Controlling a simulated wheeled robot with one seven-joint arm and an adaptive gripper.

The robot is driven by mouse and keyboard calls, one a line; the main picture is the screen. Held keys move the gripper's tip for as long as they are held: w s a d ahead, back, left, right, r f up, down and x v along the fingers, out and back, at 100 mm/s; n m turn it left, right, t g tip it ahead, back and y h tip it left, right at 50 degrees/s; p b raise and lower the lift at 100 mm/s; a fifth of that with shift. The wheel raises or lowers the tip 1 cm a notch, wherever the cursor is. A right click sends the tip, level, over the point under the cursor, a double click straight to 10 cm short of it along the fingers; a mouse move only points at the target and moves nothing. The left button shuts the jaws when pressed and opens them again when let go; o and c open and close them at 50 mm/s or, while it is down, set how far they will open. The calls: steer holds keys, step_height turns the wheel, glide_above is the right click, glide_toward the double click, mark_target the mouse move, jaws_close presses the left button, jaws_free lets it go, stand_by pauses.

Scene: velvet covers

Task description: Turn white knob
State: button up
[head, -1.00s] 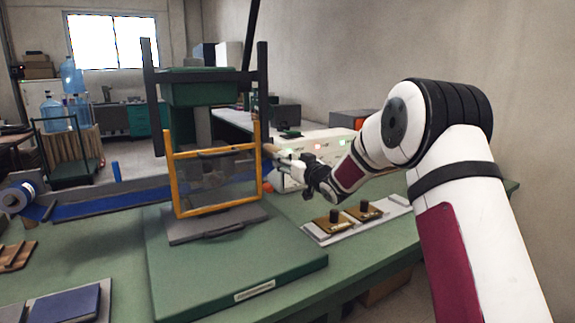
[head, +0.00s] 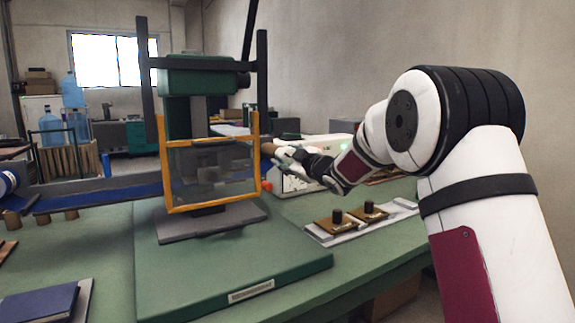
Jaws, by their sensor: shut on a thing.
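My gripper (head: 273,152) is shut on a small brown piece (head: 267,148), beside the right edge of the orange-framed guard (head: 212,206). I cannot tell whether the piece touches the guard.
The green press (head: 195,75) stands on a thick green base (head: 225,262). Two brown blocks with dark knobs (head: 337,216) (head: 370,207) sit on a pale plate to the right. A blue belt (head: 100,201) runs left. A blue book (head: 40,303) lies front left.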

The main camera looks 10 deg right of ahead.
steer(key=shift+n+b, duration=0.35)
steer(key=shift+n, duration=0.15)
steer(key=o, duration=1.2)
steer(key=v, duration=1.2)
